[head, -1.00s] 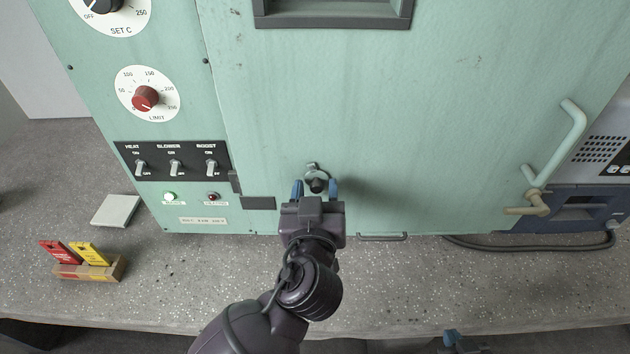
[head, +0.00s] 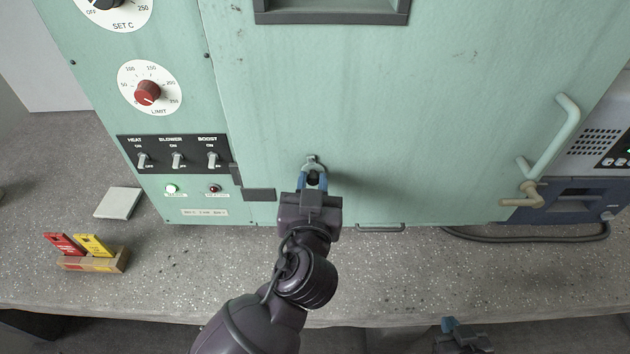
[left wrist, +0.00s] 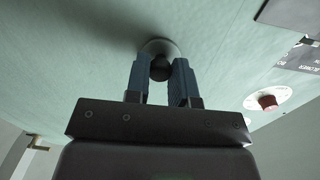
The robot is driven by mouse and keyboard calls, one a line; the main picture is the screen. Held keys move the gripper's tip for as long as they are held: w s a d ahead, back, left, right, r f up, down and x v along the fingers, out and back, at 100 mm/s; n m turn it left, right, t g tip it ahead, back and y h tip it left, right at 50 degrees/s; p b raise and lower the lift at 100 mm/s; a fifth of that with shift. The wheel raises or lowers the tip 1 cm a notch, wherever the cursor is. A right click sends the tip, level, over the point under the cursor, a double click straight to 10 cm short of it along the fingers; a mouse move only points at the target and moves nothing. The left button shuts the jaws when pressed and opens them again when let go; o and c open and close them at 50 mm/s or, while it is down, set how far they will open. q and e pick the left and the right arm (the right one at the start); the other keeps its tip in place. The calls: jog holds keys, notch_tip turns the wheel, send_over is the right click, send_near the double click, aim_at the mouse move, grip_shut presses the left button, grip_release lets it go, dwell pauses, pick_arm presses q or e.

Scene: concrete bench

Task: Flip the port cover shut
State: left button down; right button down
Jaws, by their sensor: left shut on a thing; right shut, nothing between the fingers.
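The port cover (head: 313,160) is a small grey metal piece on the front of the pale green cabinet, with a dark knob below it. In the left wrist view the dark knob (left wrist: 160,69) stands out from a round grey disc (left wrist: 160,46). My left gripper (head: 313,180) is shut on the knob, one blue finger on each side; it also shows in the left wrist view (left wrist: 161,82). The fingers partly hide the port, so I cannot tell how far the cover is swung. My right gripper (head: 449,325) is shut and empty at the bottom edge.
The green cabinet (head: 430,100) carries switches (head: 176,158) and a red dial (head: 148,93) at the left, and a door handle (head: 552,145) at the right. A wooden block with red and yellow tags (head: 92,264) sits on the speckled bench (head: 200,290).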

pick_arm(q)
jog(key=shift+a+r+m, duration=0.1)
jog(key=shift+a+m, duration=0.05)
jog(key=shift+m, duration=0.45)
pick_arm(e)
jog(key=shift+w+r, duration=0.1)
jog(key=shift+r, duration=0.35)
pick_arm(q)
jog(key=c, duration=1)
grip_release()
pick_arm(e)
jog(key=shift+s, duration=0.2)
